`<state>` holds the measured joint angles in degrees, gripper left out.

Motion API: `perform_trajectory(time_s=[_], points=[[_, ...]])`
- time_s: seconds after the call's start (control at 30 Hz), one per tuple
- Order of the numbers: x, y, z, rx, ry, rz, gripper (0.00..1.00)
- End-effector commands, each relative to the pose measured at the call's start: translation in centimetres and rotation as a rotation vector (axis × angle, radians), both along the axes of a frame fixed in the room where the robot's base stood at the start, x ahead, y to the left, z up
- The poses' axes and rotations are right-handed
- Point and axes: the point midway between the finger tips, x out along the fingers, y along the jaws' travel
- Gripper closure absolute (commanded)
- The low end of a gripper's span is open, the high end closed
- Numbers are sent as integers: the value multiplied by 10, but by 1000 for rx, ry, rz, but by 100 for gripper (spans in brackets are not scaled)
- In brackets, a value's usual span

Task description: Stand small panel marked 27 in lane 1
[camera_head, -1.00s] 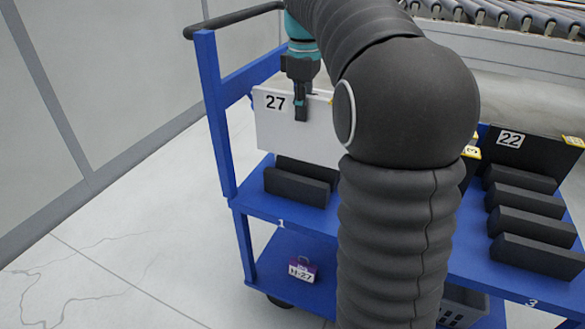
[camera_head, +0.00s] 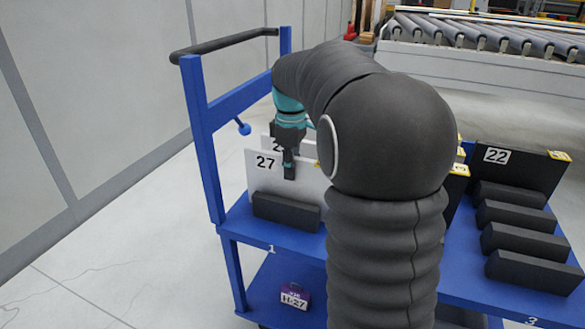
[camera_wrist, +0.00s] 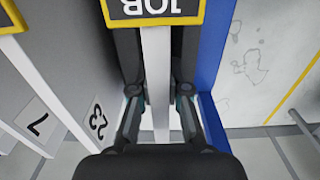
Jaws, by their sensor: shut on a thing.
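The white panel marked 27 (camera_head: 260,181) stands upright at the lane labelled 1 on the blue cart, low behind a black block (camera_head: 285,211). My gripper (camera_head: 289,174) is shut on its top edge. In the wrist view the panel is a pale strip (camera_wrist: 156,85) between the fingers (camera_wrist: 158,105), with a yellow-framed "JOB" tag (camera_wrist: 155,10) at the top. The block hides the panel's bottom edge, so I cannot tell whether it touches the deck.
Another white panel (camera_head: 270,145) stands just behind it. In the wrist view, panels marked 23 (camera_wrist: 97,122) and 7 (camera_wrist: 38,127) are at left. A dark panel marked 22 (camera_head: 525,164) and several black blocks (camera_head: 515,215) are at right.

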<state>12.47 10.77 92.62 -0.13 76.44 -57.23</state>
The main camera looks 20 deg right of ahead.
Motion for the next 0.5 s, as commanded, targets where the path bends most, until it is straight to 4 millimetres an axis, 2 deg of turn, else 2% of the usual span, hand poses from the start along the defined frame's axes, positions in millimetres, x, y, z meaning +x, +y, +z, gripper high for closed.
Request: perform_trajectory(time_s=[0.2, 0.23, 0.3, 0.33, 0.5], points=[[0, 0, -2, -1, -1, 0, 100], [0, 0, -2, 0, 0, 0, 80], [0, 0, -2, 0, 0, 0, 63], [0, 0, -2, 0, 0, 0, 60], [0, 0, -2, 0, 0, 0, 60]])
